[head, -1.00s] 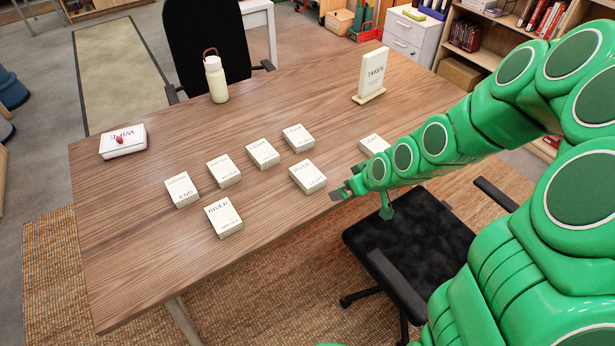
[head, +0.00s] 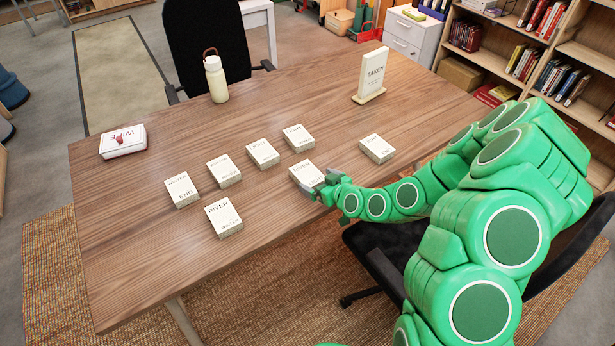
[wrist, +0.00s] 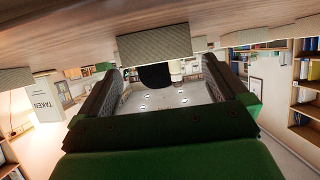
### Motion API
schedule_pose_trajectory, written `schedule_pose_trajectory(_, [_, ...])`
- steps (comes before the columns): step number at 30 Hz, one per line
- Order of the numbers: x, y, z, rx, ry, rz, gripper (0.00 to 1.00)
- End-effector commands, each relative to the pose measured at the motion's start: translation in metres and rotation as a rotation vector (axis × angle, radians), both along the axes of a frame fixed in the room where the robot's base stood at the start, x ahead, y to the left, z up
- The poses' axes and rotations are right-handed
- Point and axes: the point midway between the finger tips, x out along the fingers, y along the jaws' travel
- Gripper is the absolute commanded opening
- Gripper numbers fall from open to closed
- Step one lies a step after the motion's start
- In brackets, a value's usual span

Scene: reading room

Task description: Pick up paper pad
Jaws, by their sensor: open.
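Several white paper pads with printed words lie on the wooden table. The pad closest to my gripper (head: 326,187) is a RIVER pad (head: 303,172), mid-table toward the near edge. My gripper is open at that pad's near right corner, and a finger covers part of it. In the wrist view, a pad (wrist: 153,42) lies ahead, in line with the gap between my open fingers (wrist: 160,68). Nothing is held between them. I cannot tell whether a finger touches the pad.
Other pads lie close by: a LIGHT END pad (head: 377,148) to the right, a RIVER WINTER pad (head: 223,216) to the left and a row behind. A TAKEN sign (head: 371,75), a bottle (head: 217,82) and a WIPE box (head: 122,142) stand farther off. A black chair (head: 400,240) is below my arm.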

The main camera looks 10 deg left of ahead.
Motion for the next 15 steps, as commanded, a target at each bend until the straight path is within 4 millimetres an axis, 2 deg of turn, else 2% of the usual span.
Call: schedule_pose_trajectory(15, [0.011,0.013,-0.009,0.026,-0.029,-0.016,1.00])
